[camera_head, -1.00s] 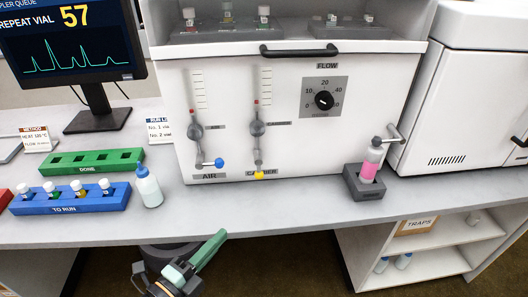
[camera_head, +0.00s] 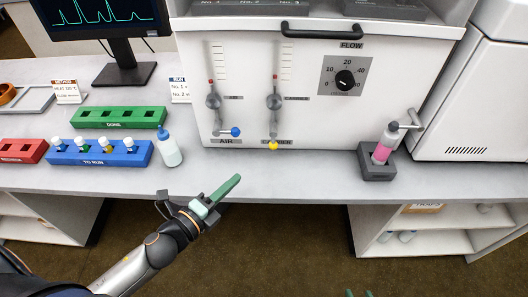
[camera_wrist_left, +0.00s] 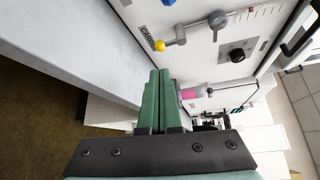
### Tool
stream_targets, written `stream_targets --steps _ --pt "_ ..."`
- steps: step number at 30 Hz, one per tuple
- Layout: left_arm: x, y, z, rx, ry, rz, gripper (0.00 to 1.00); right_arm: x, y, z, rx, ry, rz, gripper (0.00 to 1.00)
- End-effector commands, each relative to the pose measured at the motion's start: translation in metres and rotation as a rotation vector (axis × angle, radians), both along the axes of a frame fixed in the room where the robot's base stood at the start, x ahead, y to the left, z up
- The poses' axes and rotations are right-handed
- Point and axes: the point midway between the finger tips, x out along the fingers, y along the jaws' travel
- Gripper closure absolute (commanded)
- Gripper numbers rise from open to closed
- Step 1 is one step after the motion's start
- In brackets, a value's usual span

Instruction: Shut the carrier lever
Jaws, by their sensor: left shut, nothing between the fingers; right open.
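The carrier lever, with a yellow knob (camera_head: 273,146), is on the front of the white gas cabinet, below the carrier flow tube. It points down in the head view. Its yellow knob also shows in the left wrist view (camera_wrist_left: 160,45), beyond the fingertips. My left gripper (camera_head: 236,180) is shut and empty, in front of the bench edge, below and to the left of the knob, apart from it. Its green fingers also show in the left wrist view (camera_wrist_left: 156,78). My right gripper (camera_head: 359,293) barely shows at the bottom edge, its two green fingertips apart.
The air lever with a blue knob (camera_head: 235,132) is left of the carrier lever and points sideways. A blue-capped bottle (camera_head: 169,150) stands on the bench to the left. A grey holder (camera_head: 377,172) with a pink bottle stands right. The bench front between them is clear.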

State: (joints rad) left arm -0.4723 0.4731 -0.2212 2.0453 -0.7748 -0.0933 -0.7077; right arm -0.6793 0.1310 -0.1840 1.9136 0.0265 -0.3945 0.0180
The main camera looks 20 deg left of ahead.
Motion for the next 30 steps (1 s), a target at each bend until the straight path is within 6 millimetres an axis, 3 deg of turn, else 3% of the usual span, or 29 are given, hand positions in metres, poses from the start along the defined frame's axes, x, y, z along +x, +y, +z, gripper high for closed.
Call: stream_targets --steps 21,30 --pt "0.105 -0.034 -0.015 -0.002 -0.003 0.0 1.0 0.0 0.0 0.009 -0.001 -0.001 0.001 0.5" --pt "0.126 -0.041 -0.02 -0.001 -0.001 0.0 1.0 0.0 0.0 0.009 0.0 -0.001 0.0 0.5"
